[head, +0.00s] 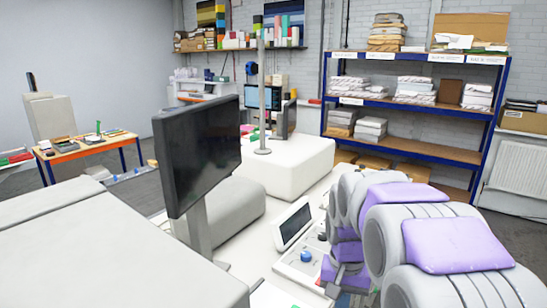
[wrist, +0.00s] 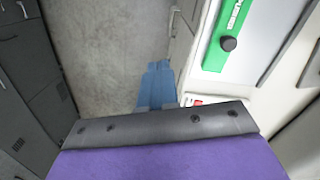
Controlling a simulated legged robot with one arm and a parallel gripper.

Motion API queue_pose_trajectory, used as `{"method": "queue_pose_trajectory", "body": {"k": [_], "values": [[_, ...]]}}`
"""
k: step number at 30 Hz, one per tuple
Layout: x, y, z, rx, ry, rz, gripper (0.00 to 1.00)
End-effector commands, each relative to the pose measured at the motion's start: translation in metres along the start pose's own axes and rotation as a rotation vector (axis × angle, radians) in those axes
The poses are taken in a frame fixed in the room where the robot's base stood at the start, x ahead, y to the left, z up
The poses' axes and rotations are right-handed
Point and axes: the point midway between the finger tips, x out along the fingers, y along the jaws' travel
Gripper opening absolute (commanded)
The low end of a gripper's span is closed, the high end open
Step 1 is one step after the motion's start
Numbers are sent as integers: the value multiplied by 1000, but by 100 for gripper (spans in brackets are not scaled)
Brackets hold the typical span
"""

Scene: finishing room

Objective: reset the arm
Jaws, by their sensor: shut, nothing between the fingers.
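My arm (head: 440,240), grey with purple panels, is bent at the right front of the head view, beside the white machine. In the wrist view my gripper (wrist: 155,85) shows as blue fingers closed together, with nothing between them. It points down past the machine's edge, over grey floor (wrist: 100,45). In the head view I cannot make out the fingers clearly behind the arm links.
A large dark monitor (head: 200,150) stands on the white machine, near a small tilted screen (head: 293,225) and a control panel. Blue shelving (head: 410,105) stands behind.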

Motion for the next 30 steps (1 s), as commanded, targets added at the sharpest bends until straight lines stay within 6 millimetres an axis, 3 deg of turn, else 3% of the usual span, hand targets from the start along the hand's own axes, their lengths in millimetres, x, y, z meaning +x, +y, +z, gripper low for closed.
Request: {"method": "queue_pose_trajectory", "body": {"k": [1, 9, 18, 24, 30], "values": [[6, 6, 18, -19, -6, 1, 0], [34, 34, 110, -131, -40, 0, 0], [84, 63, 211, -255, -83, -3, 0], [110, 75, 252, -309, -102, -6, 0], [116, 78, 263, -324, -106, -7, 0]]}}
